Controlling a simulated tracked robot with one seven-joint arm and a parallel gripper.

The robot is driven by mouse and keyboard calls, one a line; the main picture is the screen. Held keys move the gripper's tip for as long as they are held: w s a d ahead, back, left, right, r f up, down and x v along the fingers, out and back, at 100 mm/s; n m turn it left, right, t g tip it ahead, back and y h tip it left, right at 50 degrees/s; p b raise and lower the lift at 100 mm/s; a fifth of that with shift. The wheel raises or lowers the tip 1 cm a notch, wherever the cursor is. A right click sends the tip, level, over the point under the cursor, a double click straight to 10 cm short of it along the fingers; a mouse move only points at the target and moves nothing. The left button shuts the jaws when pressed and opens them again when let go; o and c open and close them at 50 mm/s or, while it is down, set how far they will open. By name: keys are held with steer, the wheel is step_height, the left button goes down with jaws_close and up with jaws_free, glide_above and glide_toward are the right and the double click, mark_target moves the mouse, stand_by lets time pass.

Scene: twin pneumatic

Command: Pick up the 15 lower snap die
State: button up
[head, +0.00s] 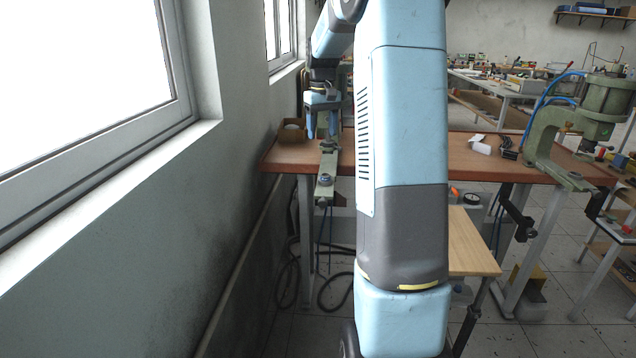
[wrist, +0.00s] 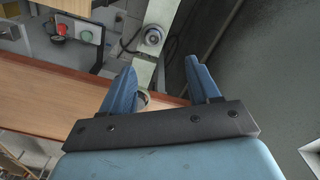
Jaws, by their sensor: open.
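A green-grey press arm (head: 327,160) sticks out over the front edge of the brown bench at its left end. A small round metal piece (head: 325,180) sits on its outer end. It shows in the wrist view (wrist: 153,38) as a dark-centred disc, beyond my fingertips. A second, pale ring-shaped piece (wrist: 143,99) shows lower down between my fingers, partly hidden. I cannot tell which is the 15 lower snap die. My gripper (head: 321,135) is open, pointing down over the arm; its blue fingers (wrist: 160,66) are apart with nothing held.
The wall and window stand close on the left. An open cardboard box (head: 291,131) is on the bench's back left corner. A green press (head: 578,125) with blue hoses stands at the bench's right. A wooden board (head: 470,243) and cables are below. My arm hides the bench's middle.

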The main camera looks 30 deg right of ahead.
steer(key=d+f, duration=0.1)
glide_above(326, 176)
steer(key=f, duration=0.8)
steer(key=shift+w+a+f, duration=0.2)
steer(key=shift+a, duration=0.1)
steer(key=shift+s+d+f, duration=0.1)
steer(key=shift+d+f, duration=0.05)
steer(key=shift+f, duration=1.2)
steer(key=shift+s+d+f, duration=0.1)
steer(key=shift+f, duration=1.25)
jaws_close()
steer(key=shift+r, duration=0.1)
